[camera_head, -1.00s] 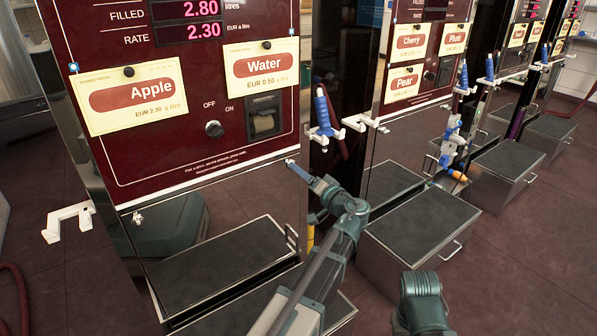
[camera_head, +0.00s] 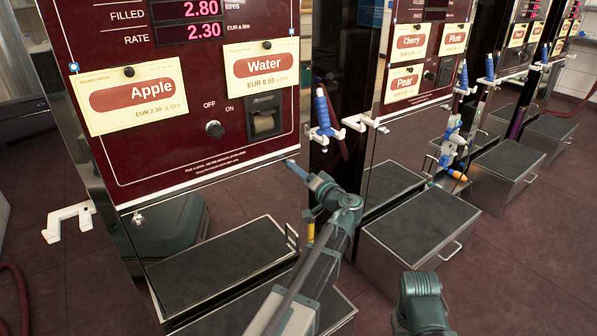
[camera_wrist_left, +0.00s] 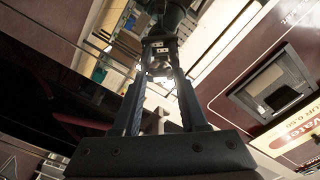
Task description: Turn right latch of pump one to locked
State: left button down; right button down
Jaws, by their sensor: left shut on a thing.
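Pump one (camera_head: 160,150) is the dark red pump with the Apple and Water cards at the left of the head view. Its right latch sits at the panel's lower right corner, mostly covered by my left gripper (camera_head: 292,164). That gripper is shut on the right latch. In the left wrist view the fingers (camera_wrist_left: 160,72) close on a small metallic piece. I cannot tell the latch's exact angle. The left latch (camera_head: 138,218) shows at the panel's lower left corner. My right gripper is not in view.
A blue-handled nozzle (camera_head: 323,108) hangs in a white holder (camera_head: 357,122) right of the pump. A dark-topped metal box (camera_head: 218,264) stands below the panel. An empty white bracket (camera_head: 68,220) juts out at left. More pumps and boxes stand at right.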

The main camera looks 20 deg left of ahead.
pick_arm(q)
jog(key=shift+m, duration=4.2)
jog(key=shift+c, duration=2.2)
grip_release()
jog(key=shift+d, duration=0.1)
jog(key=v, duration=1.3)
jog(key=shift+s+d, duration=0.2)
jog(key=shift+d, duration=0.1)
jog(key=shift+a+f, duration=0.1)
